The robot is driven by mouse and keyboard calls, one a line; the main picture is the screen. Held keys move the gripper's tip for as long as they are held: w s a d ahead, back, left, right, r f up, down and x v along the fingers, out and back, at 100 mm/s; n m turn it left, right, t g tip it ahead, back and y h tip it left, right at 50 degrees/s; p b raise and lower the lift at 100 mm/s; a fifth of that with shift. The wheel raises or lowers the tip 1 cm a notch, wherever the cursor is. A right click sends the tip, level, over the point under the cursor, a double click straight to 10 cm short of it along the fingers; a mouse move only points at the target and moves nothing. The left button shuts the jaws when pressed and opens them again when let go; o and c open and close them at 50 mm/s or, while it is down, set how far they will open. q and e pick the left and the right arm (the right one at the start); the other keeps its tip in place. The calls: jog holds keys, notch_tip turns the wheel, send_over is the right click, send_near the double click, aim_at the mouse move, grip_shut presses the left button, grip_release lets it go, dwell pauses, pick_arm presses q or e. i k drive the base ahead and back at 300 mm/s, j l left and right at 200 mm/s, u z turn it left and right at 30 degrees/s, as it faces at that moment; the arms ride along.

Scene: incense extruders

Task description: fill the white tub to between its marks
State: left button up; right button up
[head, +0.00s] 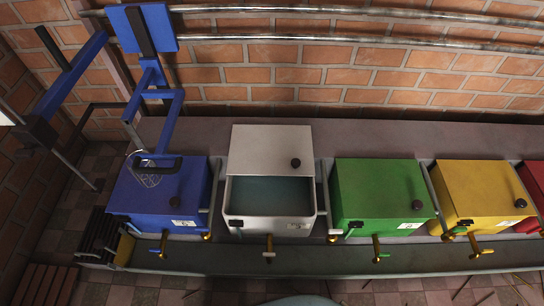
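The white tub (318,202) stands in a row of coloured tubs, between the blue one and the green one. Its white lid (265,148) with a dark knob is folded back, so its front part is open. Blue-grey liquid (268,190) shows inside, below the rim. I cannot make out the marks on its inner wall. A brass tap (268,246) with a pale handle sits in front of it, and a small label (298,226) is on its front. Neither of my grippers is in view.
A closed blue tub (140,200) stands left, with a blue frame (165,110) and a wire basket (148,178) above it. Closed green (375,190), yellow (480,185) and red (535,180) tubs stand right, on a grey ledge (330,262). Pipes run along the brick wall.

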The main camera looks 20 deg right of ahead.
aim_at(333, 232)
jog(key=z, duration=1.25)
jog(key=k+l, duration=0.3)
jog(key=k, duration=0.15)
jog(key=k+l, duration=0.65)
jog(key=k, duration=0.25)
